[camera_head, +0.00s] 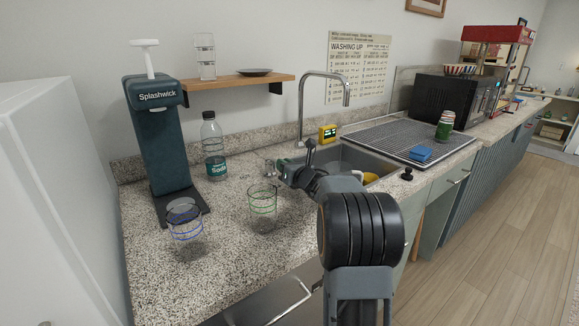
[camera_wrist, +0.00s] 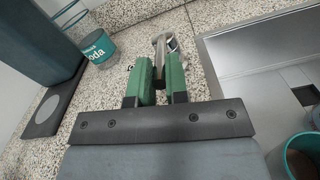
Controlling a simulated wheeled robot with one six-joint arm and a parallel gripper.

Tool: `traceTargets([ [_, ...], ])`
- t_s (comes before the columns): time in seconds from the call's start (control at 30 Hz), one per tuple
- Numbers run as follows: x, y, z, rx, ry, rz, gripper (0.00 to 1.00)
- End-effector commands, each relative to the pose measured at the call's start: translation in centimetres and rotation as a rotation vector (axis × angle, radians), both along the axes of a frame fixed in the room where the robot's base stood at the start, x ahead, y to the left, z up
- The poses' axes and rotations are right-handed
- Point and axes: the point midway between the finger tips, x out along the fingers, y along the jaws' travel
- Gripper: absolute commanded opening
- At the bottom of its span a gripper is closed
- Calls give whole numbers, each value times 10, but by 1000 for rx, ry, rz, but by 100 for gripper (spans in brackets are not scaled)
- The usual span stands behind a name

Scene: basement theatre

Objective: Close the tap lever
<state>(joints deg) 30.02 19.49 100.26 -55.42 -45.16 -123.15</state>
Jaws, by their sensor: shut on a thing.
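The tap (camera_head: 323,76) is a tall chrome gooseneck behind the sink. A small metal lever (camera_head: 269,165) shows at the end of my gripper (camera_head: 279,170) in the head view, left of the sink. In the wrist view, the metal lever (camera_wrist: 160,47) sits between the green fingers of my gripper (camera_wrist: 160,72), which is shut on it. The fingers hide part of the lever, and its exact angle is hard to tell.
The sink (camera_head: 352,160) lies right of my gripper. A soda bottle (camera_head: 213,145), two glasses (camera_head: 262,203) (camera_head: 185,222) and the Splashwick machine (camera_head: 157,140) stand on the counter to the left. A rack (camera_head: 400,135) covers the counter at right.

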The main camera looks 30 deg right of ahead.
Motion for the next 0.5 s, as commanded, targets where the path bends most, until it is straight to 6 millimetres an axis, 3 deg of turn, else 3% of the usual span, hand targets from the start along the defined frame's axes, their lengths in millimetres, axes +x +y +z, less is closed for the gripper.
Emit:
traceTargets([
  [0.07,0,0,1,-1,-2,0,0],
  [0.1,0,0,1,-1,-2,0,18],
  [0.33,0,-1,1,-1,-2,-2,40],
  [0.5,-1,-2,0,-1,0,-3,40],
])
